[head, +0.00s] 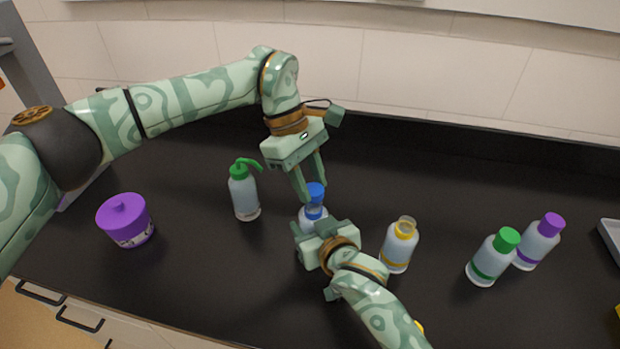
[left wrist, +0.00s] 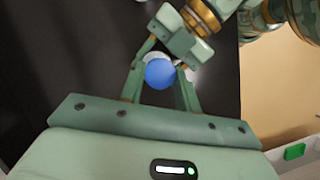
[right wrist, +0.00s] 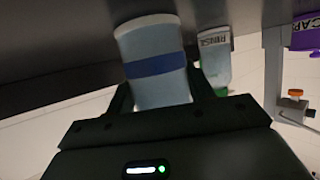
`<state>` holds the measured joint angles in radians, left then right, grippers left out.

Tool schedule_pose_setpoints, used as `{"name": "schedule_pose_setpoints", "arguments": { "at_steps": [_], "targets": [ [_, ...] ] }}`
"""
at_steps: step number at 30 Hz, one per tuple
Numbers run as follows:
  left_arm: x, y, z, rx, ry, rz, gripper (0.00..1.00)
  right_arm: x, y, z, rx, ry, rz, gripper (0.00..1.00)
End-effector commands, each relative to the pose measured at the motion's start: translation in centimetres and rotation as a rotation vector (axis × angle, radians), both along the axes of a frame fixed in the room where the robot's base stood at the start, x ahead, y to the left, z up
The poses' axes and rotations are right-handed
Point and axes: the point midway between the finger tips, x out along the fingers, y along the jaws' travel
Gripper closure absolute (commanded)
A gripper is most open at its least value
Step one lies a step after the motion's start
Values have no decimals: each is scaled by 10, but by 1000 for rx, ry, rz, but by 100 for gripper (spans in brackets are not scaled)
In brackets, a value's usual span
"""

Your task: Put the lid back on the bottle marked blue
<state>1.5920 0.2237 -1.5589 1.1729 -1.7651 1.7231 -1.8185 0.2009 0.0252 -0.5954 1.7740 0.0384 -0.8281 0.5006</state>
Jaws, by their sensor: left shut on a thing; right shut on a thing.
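The blue lid (head: 316,190) is held between the fingers of my left gripper (head: 312,187), directly above the mouth of the bottle marked blue (head: 312,213). The lid also shows as a blue disc in the left wrist view (left wrist: 160,73). In the head view the neck shows below the lid; I cannot tell whether the lid touches it. My right gripper (head: 318,236) is shut on the bottle's body from the front, hiding much of it. In the right wrist view the pale bottle with its blue band (right wrist: 155,64) sits between the fingers.
A green-topped rinse bottle (head: 244,194) stands left, with a purple lidded tub (head: 126,220) farther left. An open yellow-banded bottle (head: 399,246) stands close right. Green-capped (head: 492,258) and purple-capped (head: 540,242) bottles stand farther right. A grey tray (head: 610,238) is at the right edge.

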Motion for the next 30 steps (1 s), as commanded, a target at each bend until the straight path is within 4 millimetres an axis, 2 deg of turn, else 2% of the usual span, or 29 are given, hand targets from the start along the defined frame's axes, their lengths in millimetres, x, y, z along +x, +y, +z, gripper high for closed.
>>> {"name": "schedule_pose_setpoints", "arguments": {
  "at_steps": [12,30],
  "targets": [
    [0,0,-17,0,0,0,88,0,0,0,0,0,0,88],
    [0,0,-19,0,0,0,88,0,0,0,0,0,0,88]
  ]
}}
